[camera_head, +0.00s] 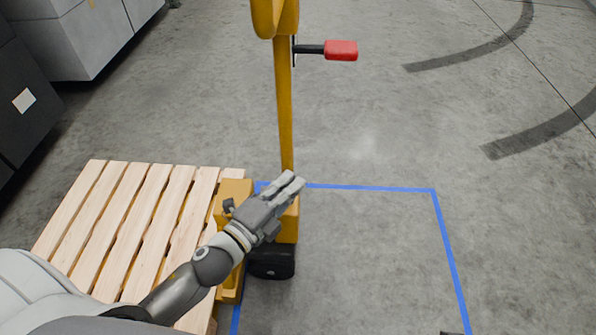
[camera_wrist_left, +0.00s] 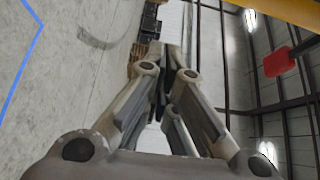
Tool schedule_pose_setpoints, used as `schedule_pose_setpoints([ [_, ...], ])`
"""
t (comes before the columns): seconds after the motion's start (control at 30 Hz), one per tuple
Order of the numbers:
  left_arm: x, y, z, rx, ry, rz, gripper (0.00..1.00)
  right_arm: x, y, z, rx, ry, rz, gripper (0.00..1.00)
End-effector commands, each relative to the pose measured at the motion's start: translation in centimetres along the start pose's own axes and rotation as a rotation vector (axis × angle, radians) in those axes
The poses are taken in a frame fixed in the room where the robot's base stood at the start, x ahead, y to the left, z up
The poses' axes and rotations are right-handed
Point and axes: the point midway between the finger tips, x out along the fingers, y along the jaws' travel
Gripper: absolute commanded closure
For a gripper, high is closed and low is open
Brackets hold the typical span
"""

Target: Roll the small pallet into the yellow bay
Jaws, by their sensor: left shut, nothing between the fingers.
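A small pallet of pale wooden slats (camera_head: 140,215) lies at the lower left in the head view, partly covered by my left arm. A yellow pallet jack or similar wheeled device (camera_head: 284,120) stands at its right edge, with a dark wheel part (camera_head: 271,262) low down and a red-ended lever (camera_head: 341,50). My left gripper (camera_head: 292,184) is shut and empty, in front of the yellow post; I cannot tell whether they touch. In the left wrist view its fingers (camera_wrist_left: 163,55) come together. A blue floor outline (camera_head: 370,188) surrounds bare concrete at right; no yellow bay shows.
Grey and black boxes (camera_head: 75,35) stand at the upper left. The red lever end also shows in the left wrist view (camera_wrist_left: 280,62).

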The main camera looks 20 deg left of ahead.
Motion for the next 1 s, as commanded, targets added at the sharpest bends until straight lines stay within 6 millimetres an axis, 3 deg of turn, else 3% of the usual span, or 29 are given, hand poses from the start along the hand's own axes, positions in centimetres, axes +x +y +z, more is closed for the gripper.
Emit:
schedule_pose_setpoints([
  [0.63,9.6,-0.1,0.1,-0.001,-0.001,-0.001,1.00,1.1,0.0,0.0,0.000,-0.003,0.000,0.54],
  [0.8,8.4,0.2,2.6,-0.001,-0.002,0.004,1.00,-0.1,0.0,-0.2,0.000,0.006,0.000,0.54],
  [1.0,8.0,0.1,3.8,-0.003,-0.001,0.002,1.00,-0.8,0.0,-0.1,0.001,0.005,0.000,0.54],
])
